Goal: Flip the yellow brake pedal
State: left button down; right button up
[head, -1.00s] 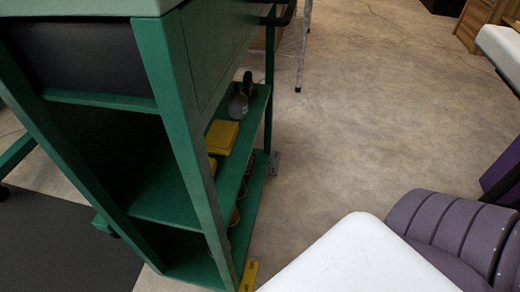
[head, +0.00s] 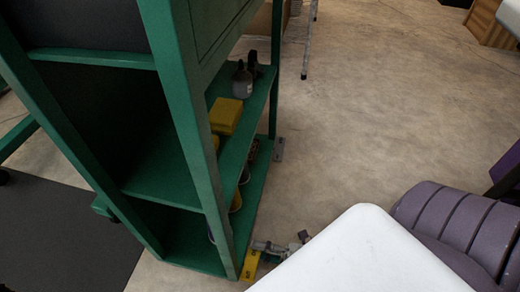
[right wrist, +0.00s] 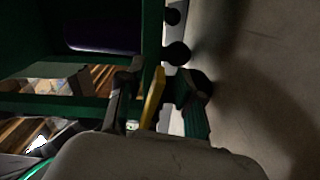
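The yellow brake pedal (head: 251,266) sits low at the foot of the green cart's near corner post, by the floor. My right gripper (head: 279,247) is beside it at the right, partly hidden behind a white rounded part of my body. In the right wrist view, the yellow pedal (right wrist: 153,98) stands between the two dark fingers of my right gripper (right wrist: 161,82). The fingers are apart, with a gap visible on each side of the pedal. I cannot tell whether either finger touches it. My left gripper is not in view.
The green cart (head: 186,135) fills the left, with open shelves. A yellow box (head: 225,115) and a grey bottle (head: 242,83) stand on its upper side shelf. A dark mat (head: 60,240) lies at lower left.

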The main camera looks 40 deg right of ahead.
jog(key=shift+c, duration=0.3)
grip_shut()
jog(key=shift+r+n+p, duration=0.6)
jog(key=shift+n+p, duration=0.3)
jog(key=shift+s+a+r+n+p, duration=0.1)
jog(key=shift+r+n+p, duration=0.15)
jog(key=shift+n, duration=0.35)
jog(key=shift+r+n+p, duration=0.15)
jog(key=shift+n+p, duration=0.2)
jog(key=shift+n, duration=0.85)
jog(key=shift+o, duration=0.3)
grip_release()
